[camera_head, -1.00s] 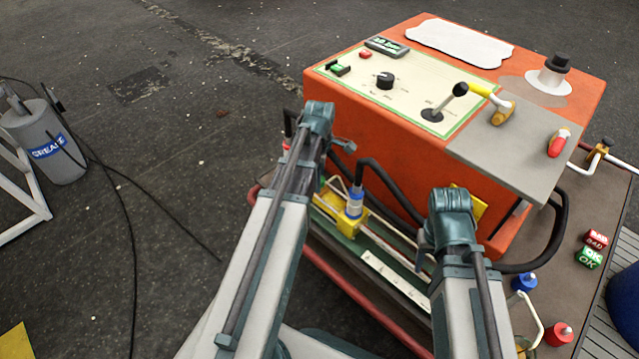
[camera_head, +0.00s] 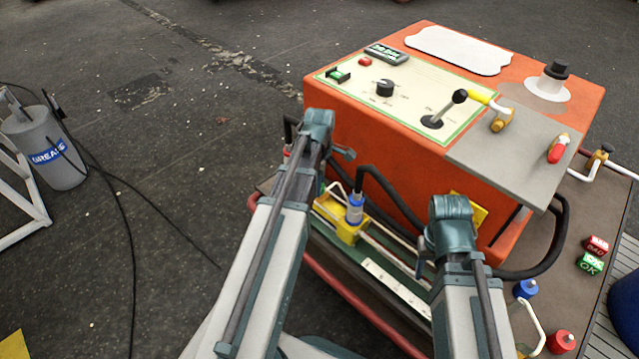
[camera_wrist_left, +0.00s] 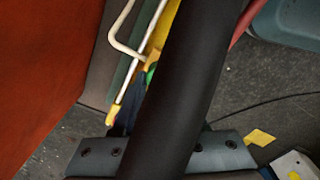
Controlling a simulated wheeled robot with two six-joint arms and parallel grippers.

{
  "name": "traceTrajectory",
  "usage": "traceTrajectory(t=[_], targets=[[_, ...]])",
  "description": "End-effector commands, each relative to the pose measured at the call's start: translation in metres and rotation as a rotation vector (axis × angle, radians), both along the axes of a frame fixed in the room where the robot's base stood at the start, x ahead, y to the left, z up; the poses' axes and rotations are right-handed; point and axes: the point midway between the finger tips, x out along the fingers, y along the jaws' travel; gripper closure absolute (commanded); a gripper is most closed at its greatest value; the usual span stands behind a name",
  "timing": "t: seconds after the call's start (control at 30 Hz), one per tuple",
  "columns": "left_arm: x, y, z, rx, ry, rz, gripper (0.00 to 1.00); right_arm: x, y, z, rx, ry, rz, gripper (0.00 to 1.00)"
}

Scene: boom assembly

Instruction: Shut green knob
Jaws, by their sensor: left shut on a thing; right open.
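The green knob (camera_wrist_left: 151,72) shows only as a small green patch in the left wrist view, mostly hidden behind a thick black tube. My left gripper (camera_wrist_left: 138,88) reaches to it there; one dark finger shows and its tips are largely covered. It is shut, apparently on this knob. In the head view my left wrist (camera_head: 345,153) is at the near left side of the orange cabinet (camera_head: 380,165). My right gripper (camera_head: 421,258) is partly seen low before the cabinet, open and apart from the controls.
The cabinet top holds a green switch (camera_head: 338,75), a black dial (camera_head: 385,88) and a lever (camera_head: 445,107). A yellow block with a blue fitting (camera_head: 355,207) and black hoses lie between my arms. BAD and OK cubes (camera_head: 590,263) stand at right.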

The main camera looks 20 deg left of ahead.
Motion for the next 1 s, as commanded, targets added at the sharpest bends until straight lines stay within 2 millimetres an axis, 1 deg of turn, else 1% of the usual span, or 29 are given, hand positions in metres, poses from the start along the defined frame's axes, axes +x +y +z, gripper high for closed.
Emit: traceTrajectory(t=[0.17, 0.7, 1.0], targets=[[0.0000, 0.0000, -0.0001, 0.000, 0.000, -0.090, 1.00, 0.0000, 0.0000, -0.0001, 0.000, 0.000, 0.000, 0.50], [0.0000, 0.0001, -0.0001, 0.000, 0.000, -0.499, 1.00, 0.0000, 0.0000, -0.0001, 0.000, 0.000, 0.000, 0.50], [0.0000, 0.0001, -0.0001, 0.000, 0.000, -0.631, 1.00, 0.0000, 0.0000, -0.0001, 0.000, 0.000, 0.000, 0.50]])
